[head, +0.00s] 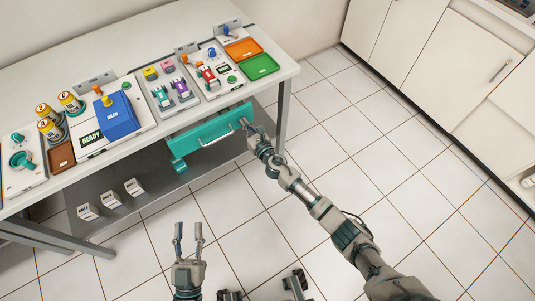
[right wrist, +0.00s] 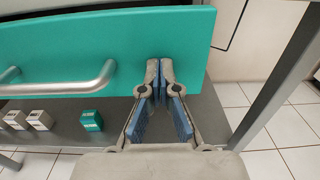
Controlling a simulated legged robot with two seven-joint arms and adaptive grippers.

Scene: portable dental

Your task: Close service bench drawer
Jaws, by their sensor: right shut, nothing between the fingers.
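The service bench drawer has a teal front (head: 190,138) with a silver bar handle (head: 217,136), below the white bench top. In the right wrist view the teal front (right wrist: 200,35) fills the top, with its handle (right wrist: 70,82) to the left. A dark gap shows behind its top edge at far left; how far the drawer stands out is hard to tell. My right gripper (head: 245,124) is shut and empty, its tips at the front's right part, right of the handle; contact is unclear. My left gripper (head: 188,232) is open and empty above the floor, away from the drawer.
The white bench top (head: 150,43) holds several coloured devices and trays. A grey lower shelf (head: 155,187) carries small white boxes (head: 111,199) and a teal one (right wrist: 91,120). A bench leg (head: 283,115) stands right of the drawer. Tiled floor in front is clear.

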